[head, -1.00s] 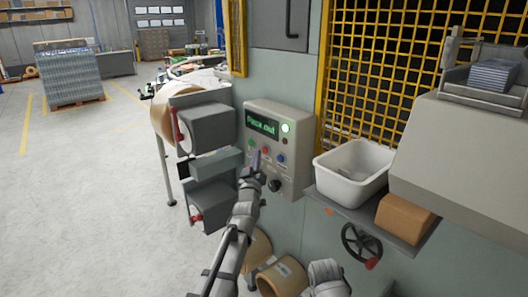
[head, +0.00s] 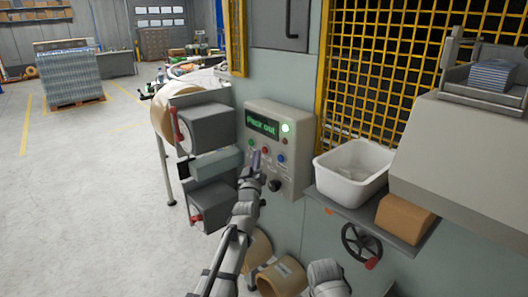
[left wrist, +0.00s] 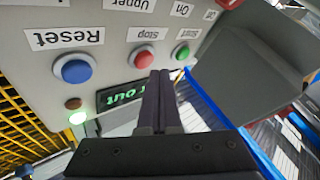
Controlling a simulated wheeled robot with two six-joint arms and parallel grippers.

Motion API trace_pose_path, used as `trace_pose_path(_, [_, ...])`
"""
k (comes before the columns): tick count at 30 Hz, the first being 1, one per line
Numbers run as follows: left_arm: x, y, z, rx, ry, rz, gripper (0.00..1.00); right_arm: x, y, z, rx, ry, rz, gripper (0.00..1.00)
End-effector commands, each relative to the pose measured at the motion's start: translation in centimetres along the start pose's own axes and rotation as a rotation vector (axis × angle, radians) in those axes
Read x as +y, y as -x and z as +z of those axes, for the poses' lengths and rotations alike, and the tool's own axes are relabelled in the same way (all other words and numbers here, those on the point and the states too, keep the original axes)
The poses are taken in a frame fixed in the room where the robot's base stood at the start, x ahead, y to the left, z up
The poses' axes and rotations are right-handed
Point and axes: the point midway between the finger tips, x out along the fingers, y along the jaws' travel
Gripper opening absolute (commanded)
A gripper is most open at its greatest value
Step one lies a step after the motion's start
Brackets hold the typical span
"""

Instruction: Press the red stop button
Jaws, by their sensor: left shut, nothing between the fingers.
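The red stop button (head: 265,149) sits on the grey control panel (head: 292,179), between a green start button (head: 250,142) and a blue reset button (head: 281,158). In the left wrist view the panel is upside down, and the red button (left wrist: 142,58) shows beside the label "Stop". My left gripper (head: 256,153) is shut and empty, in front of the panel. Its fingertips (left wrist: 160,74) appear just beside the red button, toward the green one (left wrist: 181,52). I cannot tell whether they touch the panel. My right gripper is not in view.
The panel has a lit display (head: 263,124), a glowing lamp (head: 286,127) and a black knob (head: 275,186). Right of it, a white bin (head: 352,186) and a brown block (head: 404,218) rest on a shelf. Grey boxes (head: 208,128) stand out from the machine on the left.

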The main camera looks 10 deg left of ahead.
Motion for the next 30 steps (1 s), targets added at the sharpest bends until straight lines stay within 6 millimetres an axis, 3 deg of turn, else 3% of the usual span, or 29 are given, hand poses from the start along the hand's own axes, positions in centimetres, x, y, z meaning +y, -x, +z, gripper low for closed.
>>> trace_pose_path(30, [0.44, -0.61, 0.41, 0.0, 0.0, 0.0, 0.0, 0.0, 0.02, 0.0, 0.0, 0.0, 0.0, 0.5])
